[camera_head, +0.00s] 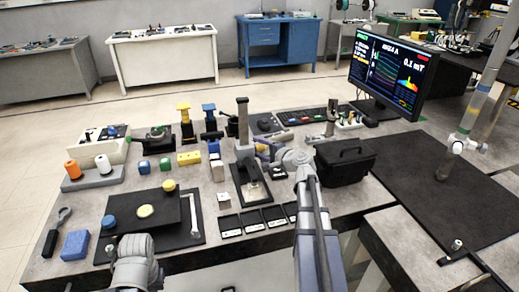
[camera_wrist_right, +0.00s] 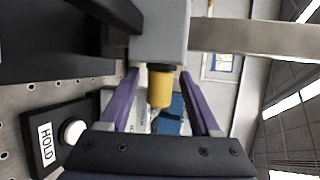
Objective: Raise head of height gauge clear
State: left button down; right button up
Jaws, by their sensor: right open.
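The height gauge (camera_head: 243,128) stands upright near the middle of the bench, with a tall dark column on a dark base. My right gripper (camera_head: 262,150) is at the column, at the height of the gauge head. In the right wrist view its two purple fingers (camera_wrist_right: 162,108) are open. A yellow knob (camera_wrist_right: 160,86) under the grey gauge head (camera_wrist_right: 160,30) sits between them, with gaps on both sides. My left arm shows at the lower left of the head view; its fingers cannot be made out.
A black case (camera_head: 345,163) stands just right of my right arm. A monitor (camera_head: 390,72) is behind it. Small coloured blocks and spools crowd the left. A button labelled HOLD (camera_wrist_right: 72,131) shows in the right wrist view. The dark mat (camera_head: 440,190) at right is mostly clear.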

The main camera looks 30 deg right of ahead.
grip_shut()
dwell(0.3)
dwell(1.0)
